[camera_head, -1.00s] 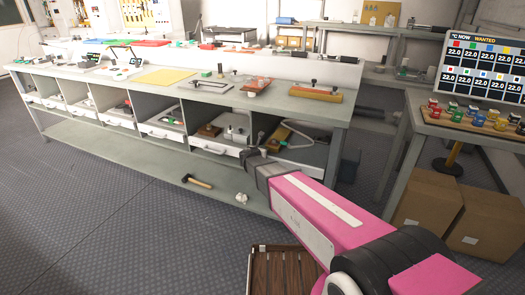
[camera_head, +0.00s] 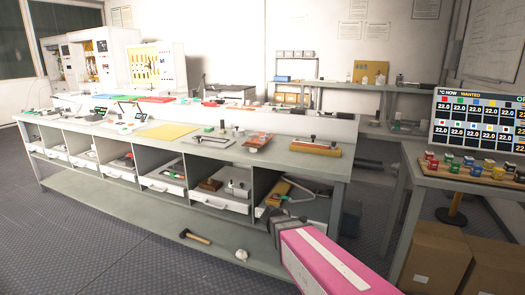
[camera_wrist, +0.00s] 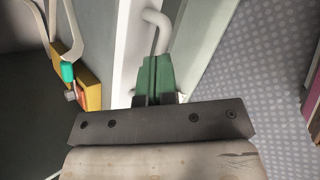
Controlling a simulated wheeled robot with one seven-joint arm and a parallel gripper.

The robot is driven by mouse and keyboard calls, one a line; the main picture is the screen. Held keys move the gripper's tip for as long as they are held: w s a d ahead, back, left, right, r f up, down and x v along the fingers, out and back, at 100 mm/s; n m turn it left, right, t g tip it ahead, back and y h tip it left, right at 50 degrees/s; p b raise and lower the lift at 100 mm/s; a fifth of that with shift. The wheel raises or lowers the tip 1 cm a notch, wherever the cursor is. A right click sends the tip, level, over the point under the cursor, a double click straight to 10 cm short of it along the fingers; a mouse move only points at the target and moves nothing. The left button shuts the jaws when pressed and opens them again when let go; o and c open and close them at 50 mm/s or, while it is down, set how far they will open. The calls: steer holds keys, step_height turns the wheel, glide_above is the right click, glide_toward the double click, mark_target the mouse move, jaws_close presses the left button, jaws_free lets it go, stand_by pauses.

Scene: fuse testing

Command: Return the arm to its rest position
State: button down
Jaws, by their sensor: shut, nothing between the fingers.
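My arm, a pink link (camera_head: 325,262) with a dark grey wrist, reaches in from the bottom right of the head view. Its end is low, in front of the bench's rightmost open compartment. My gripper (camera_wrist: 155,75) shows in the wrist view as two green fingers pressed together, with nothing between them. A white bent handle or tube (camera_wrist: 158,28) is just beyond the fingertips; whether they touch it I cannot tell.
A long grey bench (camera_head: 225,148) with compartments stands ahead. A hammer (camera_head: 195,236) lies on its lower shelf. A side table (camera_head: 460,184) with coloured blocks, a monitor (camera_head: 480,120) and cardboard boxes (camera_head: 435,255) stand right. Patterned floor (camera_head: 90,255) is clear at left.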

steer(key=s+d+m+g+y, duration=0.3)
steer(key=s+m, duration=0.5)
steer(key=s+d+f+m+g+y, duration=0.1)
steer(key=s+d+m+g+y, duration=0.2)
steer(key=s+m, duration=0.5)
steer(key=shift+d+m+g+y, duration=0.35)
steer(key=shift+m+y, duration=0.15)
steer(key=shift+m, duration=0.2)
